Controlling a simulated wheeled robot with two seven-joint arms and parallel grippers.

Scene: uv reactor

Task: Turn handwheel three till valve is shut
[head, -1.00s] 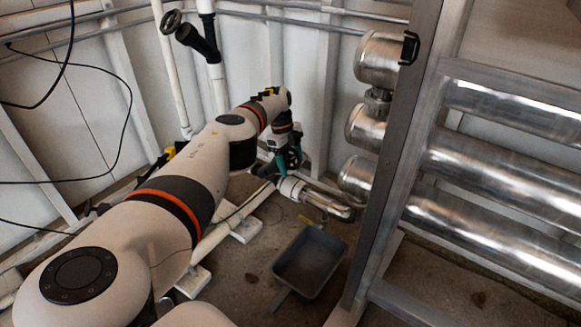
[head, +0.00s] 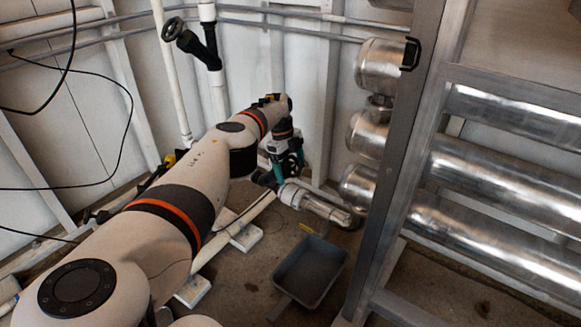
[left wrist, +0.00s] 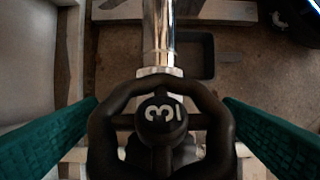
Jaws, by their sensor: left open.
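Handwheel three (left wrist: 160,112) fills the lower middle of the left wrist view. My left gripper (head: 287,172) is low by the pipe at the back wall. It is open, with one green finger on each side of the wheel rim. In the head view the wheel is mostly hidden by my left arm and gripper. My right gripper does not show.
A shiny pipe elbow (head: 325,207) lies just right of the gripper. A grey tray (head: 343,268) is on the floor in front. A grey metal frame (head: 391,170) and large steel cylinders (head: 490,185) stand right. Another black handwheel (head: 172,29) is high on the back wall.

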